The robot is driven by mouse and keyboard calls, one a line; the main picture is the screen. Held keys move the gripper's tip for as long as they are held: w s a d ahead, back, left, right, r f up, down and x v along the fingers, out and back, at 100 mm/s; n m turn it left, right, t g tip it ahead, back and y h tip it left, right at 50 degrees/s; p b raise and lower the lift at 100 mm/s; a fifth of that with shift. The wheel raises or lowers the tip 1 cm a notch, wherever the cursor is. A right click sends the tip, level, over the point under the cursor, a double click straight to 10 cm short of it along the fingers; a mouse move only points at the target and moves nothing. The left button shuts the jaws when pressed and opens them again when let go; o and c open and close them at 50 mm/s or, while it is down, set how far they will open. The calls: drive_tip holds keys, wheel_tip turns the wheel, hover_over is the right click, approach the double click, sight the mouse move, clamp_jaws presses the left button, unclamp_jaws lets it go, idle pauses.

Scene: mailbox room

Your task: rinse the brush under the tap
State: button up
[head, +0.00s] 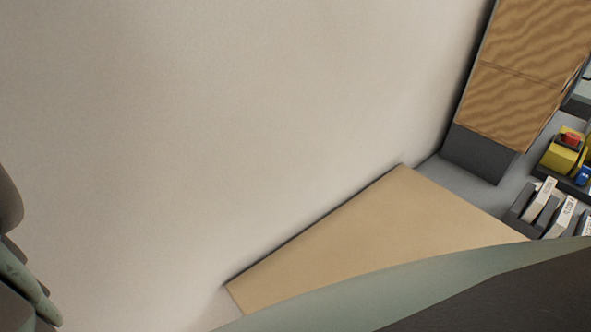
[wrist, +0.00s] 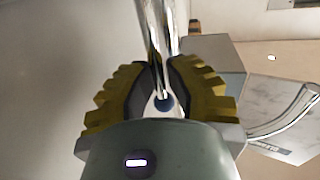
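In the wrist view my gripper (wrist: 160,68) has two yellow toothed fingers with dark inner pads, one on each side of a shiny chrome piece (wrist: 156,35). This piece runs down from the top edge into the gap between them. I cannot tell whether the fingers touch it. A small blue round spot (wrist: 163,103) shows low in the gap. A curved chrome pipe (wrist: 285,115), possibly a tap spout, is at the right. I cannot make out a brush in either view. The head view does not show my gripper.
A pale grey block-like surface (wrist: 207,62) lies right of my gripper. The head view shows a bare wall, a tan board (head: 385,225), a wood-faced cabinet (head: 520,70), a rack with white labelled pieces (head: 540,200) and yellow, red and blue items (head: 565,152) at the right.

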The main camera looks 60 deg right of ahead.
clamp_jaws()
drive_tip(key=shift+s+a+n+b, duration=0.15)
drive_tip(key=shift+s+n+b, duration=0.15)
drive_tip(key=shift+s+n, duration=0.4)
drive_tip(key=shift+w, duration=0.15)
drive_tip(key=o, duration=0.5)
unclamp_jaws()
drive_tip(key=shift+o, duration=0.2)
